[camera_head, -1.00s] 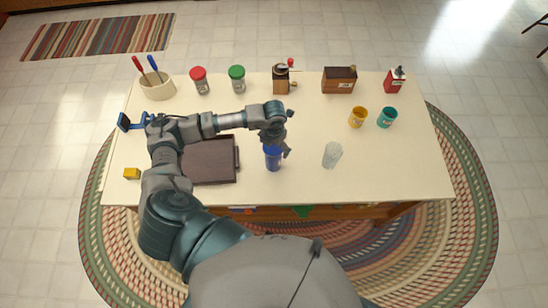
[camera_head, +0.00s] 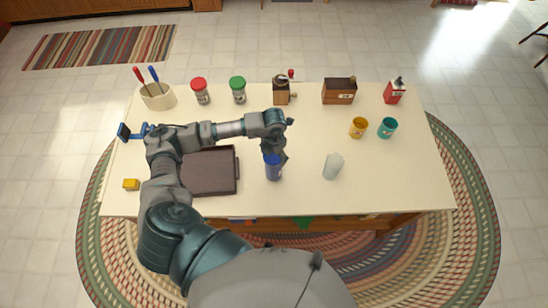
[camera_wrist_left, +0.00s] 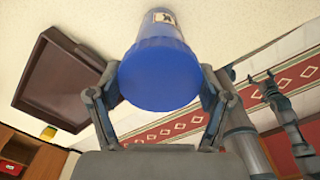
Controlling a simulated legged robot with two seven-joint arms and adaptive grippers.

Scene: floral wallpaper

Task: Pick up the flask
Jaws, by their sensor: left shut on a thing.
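The flask (camera_head: 273,171) is a blue cylinder standing upright at the front middle of the table, right of the dark tray.
The dark tray (camera_head: 209,190) lies close left of the flask; a clear glass (camera_head: 333,167) stands to its right. Yellow (camera_head: 358,128) and teal (camera_head: 387,128) cups stand farther back right. Jars, a grinder (camera_head: 281,90) and a wooden box (camera_head: 339,91) line the back edge.

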